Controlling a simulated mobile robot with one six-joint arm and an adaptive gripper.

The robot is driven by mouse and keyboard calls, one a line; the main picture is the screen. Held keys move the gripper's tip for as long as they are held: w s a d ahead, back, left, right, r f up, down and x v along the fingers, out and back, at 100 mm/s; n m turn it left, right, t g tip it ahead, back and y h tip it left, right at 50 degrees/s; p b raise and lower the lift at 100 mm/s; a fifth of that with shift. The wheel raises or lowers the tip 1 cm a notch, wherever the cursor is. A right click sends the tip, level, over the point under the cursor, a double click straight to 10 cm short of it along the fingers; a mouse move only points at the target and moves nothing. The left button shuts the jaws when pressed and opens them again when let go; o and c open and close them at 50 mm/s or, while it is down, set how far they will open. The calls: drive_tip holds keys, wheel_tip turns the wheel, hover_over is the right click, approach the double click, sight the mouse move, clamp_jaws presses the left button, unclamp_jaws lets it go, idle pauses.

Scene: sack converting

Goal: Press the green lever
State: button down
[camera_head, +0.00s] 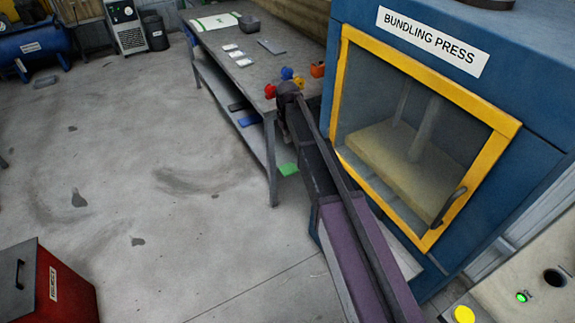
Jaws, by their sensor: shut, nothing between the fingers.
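No green lever can be clearly made out. A small round green light or button (522,297) shows on a pale panel at the bottom right. A flat green piece (288,169) lies low by the workbench's near leg. My arm reaches up from the bottom, and its dark end, my gripper (287,91), is at the bench's near right corner, beside small red, blue and yellow parts (287,74). It is shut and holds nothing visible; the fingers are small and dark. My arm hides part of the bench corner, so something behind it may be hidden.
A blue bundling press (540,160) with a yellow-framed window stands close right of my arm. A grey workbench (262,75) holds an orange item (317,69) and papers. A yellow button (463,314) is on the panel. A red box (68,285) stands lower left. The floor on the left is mostly clear.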

sight(288, 169)
drive_tip(key=shift+f, duration=0.1)
idle(0.3)
wheel_tip(288, 169, down, 14)
drive_tip(key=b, duration=1.4)
drive_tip(key=shift+d, duration=0.15)
idle(0.6)
